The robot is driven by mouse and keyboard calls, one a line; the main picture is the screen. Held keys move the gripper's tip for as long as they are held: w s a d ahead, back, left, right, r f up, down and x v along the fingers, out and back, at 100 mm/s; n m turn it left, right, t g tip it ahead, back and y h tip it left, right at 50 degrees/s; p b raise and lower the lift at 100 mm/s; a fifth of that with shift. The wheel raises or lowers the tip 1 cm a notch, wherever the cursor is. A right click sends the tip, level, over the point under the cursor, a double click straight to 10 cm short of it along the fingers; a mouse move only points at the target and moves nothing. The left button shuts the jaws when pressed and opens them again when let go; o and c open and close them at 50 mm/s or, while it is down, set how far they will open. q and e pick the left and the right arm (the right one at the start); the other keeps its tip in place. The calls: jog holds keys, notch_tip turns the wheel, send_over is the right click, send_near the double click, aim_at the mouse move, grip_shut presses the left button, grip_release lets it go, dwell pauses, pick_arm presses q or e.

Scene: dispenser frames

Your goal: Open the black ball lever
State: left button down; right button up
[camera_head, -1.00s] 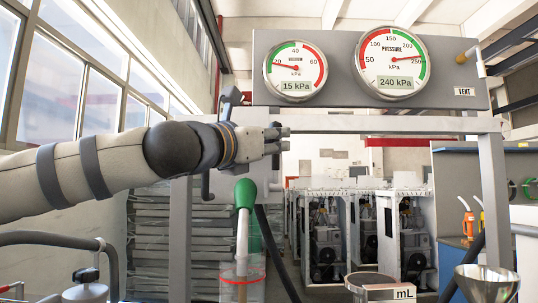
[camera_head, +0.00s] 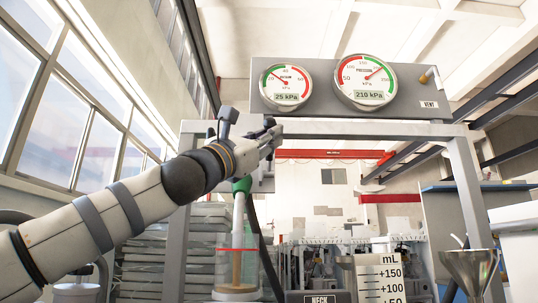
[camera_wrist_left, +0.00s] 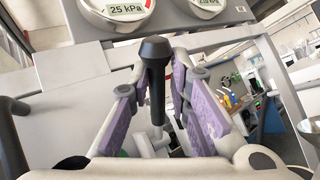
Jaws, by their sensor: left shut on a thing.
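The black ball lever (camera_wrist_left: 155,58) shows in the left wrist view as a dark rounded knob on a dark shaft, standing between my two purple-padded fingers. My left gripper (camera_wrist_left: 160,92) is shut on it, with the knob's top rising beyond the fingers. In the head view my left gripper (camera_head: 272,135) is raised at the grey frame, below the gauge panel, and largely hides the lever. My right gripper is in neither view.
The panel carries a left gauge (camera_head: 286,84) reading 25 kPa and a right gauge (camera_head: 365,82) reading 210 kPa. Below are a green-topped tube (camera_head: 241,186), a clear cylinder (camera_head: 222,267) with brown contents, an mL scale (camera_head: 380,277) and a metal funnel (camera_head: 469,265).

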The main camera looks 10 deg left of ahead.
pick_arm(q)
jog(key=shift+s+a+r+h, duration=0.1)
jog(key=shift+s+r+h, duration=0.1)
jog(key=shift+s+h, duration=0.1)
jog(key=c, duration=1.8)
grip_release()
jog(key=shift+o, duration=1)
jog(key=shift+s+a, duration=0.1)
jog(key=shift+s, duration=0.05)
jog(key=v, duration=1.2)
jog(key=shift+f, duration=0.15)
